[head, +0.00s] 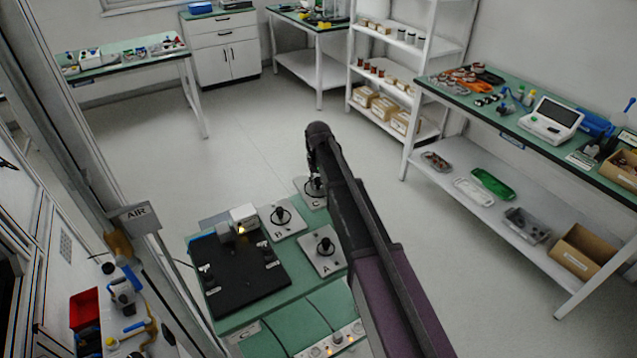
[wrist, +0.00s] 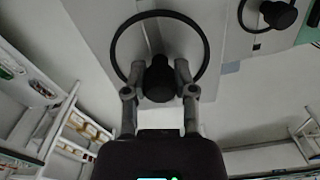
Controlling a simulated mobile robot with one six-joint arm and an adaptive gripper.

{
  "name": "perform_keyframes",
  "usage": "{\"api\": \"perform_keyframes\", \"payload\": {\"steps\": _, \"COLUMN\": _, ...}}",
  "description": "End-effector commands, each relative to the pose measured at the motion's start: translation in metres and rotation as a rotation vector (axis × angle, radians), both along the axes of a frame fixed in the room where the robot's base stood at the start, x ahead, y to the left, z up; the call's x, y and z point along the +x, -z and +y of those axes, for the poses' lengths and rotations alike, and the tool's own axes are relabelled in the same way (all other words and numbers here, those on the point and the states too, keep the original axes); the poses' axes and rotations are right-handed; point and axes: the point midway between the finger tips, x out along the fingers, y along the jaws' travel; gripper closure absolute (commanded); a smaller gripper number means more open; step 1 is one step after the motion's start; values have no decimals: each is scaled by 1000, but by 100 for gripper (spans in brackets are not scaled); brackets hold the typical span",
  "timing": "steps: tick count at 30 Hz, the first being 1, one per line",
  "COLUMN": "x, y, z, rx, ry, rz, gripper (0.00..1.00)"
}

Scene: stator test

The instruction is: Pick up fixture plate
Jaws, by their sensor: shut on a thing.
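Three light grey fixture plates with black knobs and rings show in the head view: plate A (head: 330,262), plate B (head: 272,228) and plate C (head: 303,186). My gripper (head: 316,184) points down at plate C, and my arm hides part of that plate. In the wrist view my gripper (wrist: 159,76) is shut on the black knob (wrist: 159,82) of a grey plate (wrist: 92,22). A black ring circles the knob. I cannot tell whether this plate touches the bench. A second knob (wrist: 278,14) shows at the upper right.
The green bench (head: 225,318) also holds a black board (head: 240,285) left of the plates. A panel with lit buttons (head: 335,340) sits at its front. White shelves (head: 395,55) and a workbench (head: 460,95) stand beyond. The floor (head: 225,150) between is clear.

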Motion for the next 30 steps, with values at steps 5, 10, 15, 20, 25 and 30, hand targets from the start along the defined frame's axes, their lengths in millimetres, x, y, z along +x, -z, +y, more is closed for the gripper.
{"api": "perform_keyframes", "payload": {"steps": 5, "x": 0, "y": -16, "z": 0, "rx": 0, "ry": 0, "rz": 0, "gripper": 100}}
{"api": "perform_keyframes", "payload": {"steps": 10, "x": 0, "y": -22, "z": 0, "rx": 0, "ry": 0, "rz": 0, "gripper": 100}}
{"api": "perform_keyframes", "payload": {"steps": 15, "x": 0, "y": -24, "z": 0, "rx": 0, "ry": 0, "rz": 0, "gripper": 100}}
{"api": "perform_keyframes", "payload": {"steps": 20, "x": 0, "y": -24, "z": 0, "rx": 0, "ry": 0, "rz": 0, "gripper": 100}}
{"api": "perform_keyframes", "payload": {"steps": 25, "x": 0, "y": -24, "z": 0, "rx": 0, "ry": 0, "rz": 0, "gripper": 100}}
{"api": "perform_keyframes", "payload": {"steps": 30, "x": 0, "y": -24, "z": 0, "rx": 0, "ry": 0, "rz": 0, "gripper": 100}}
